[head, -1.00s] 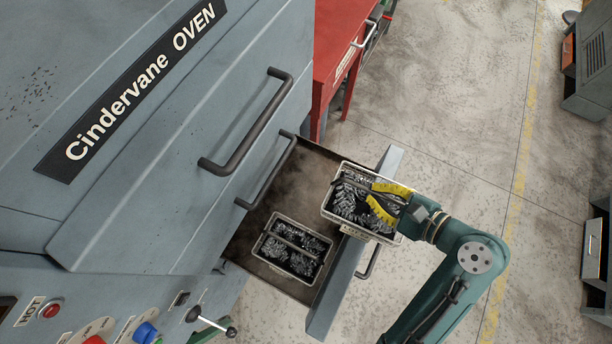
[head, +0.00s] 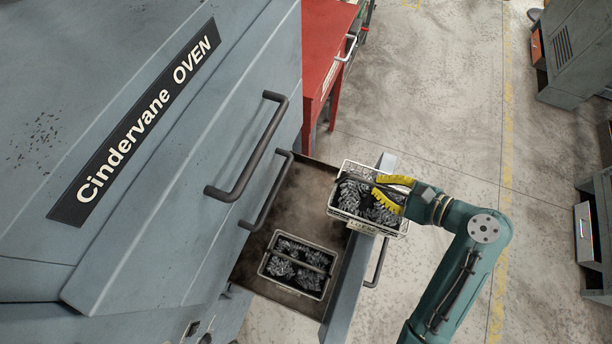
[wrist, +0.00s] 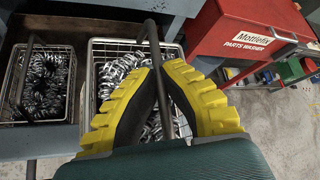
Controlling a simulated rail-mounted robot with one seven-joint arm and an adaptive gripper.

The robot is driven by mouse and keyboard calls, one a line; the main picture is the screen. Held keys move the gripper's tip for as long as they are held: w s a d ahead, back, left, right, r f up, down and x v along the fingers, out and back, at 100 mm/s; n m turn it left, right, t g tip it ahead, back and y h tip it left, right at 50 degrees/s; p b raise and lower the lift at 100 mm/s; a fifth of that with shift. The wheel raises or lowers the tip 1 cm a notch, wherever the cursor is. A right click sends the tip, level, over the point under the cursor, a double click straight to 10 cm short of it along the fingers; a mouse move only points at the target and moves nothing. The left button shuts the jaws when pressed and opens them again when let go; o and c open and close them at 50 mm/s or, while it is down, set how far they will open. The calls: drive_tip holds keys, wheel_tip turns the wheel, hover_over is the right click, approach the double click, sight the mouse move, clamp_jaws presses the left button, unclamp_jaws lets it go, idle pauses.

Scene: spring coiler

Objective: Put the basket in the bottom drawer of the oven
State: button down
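A wire basket (head: 385,231) full of metal springs hangs from my gripper (head: 379,187) in the head view. My gripper's yellow fingers are closed around its dark handle bar. In the wrist view the basket (wrist: 91,75) lies beyond my gripper (wrist: 162,72), with the bar running between the fingers. The bottom drawer (head: 300,200) of the oven (head: 150,180) is pulled open. The held basket overlaps the drawer's far end and its front panel (head: 345,290); its exact height above them is unclear. The fingers hide part of the springs.
A second basket of springs (head: 264,266) sits in the drawer's near half, also at left in the wrist view (wrist: 14,85). The drawer floor toward the far oven side is bare. A red parts washer (head: 325,40) stands behind the drawer. Open floor lies to the right.

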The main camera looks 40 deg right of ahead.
drive_tip(key=w+a+b, duration=0.2)
drive_tip(key=w, duration=1.4)
wheel_tip(320, 180, down, 18)
drive_tip(key=b, duration=0.5)
drive_tip(key=shift+w+a+r, duration=0.15)
drive_tip(key=shift+w+r, duration=0.05)
drive_tip(key=shift+f, duration=0.15)
drive_tip(key=c, duration=1.2)
unclamp_jaws()
drive_tip(key=shift+f, duration=0.1)
drive_tip(key=shift+c, duration=0.2)
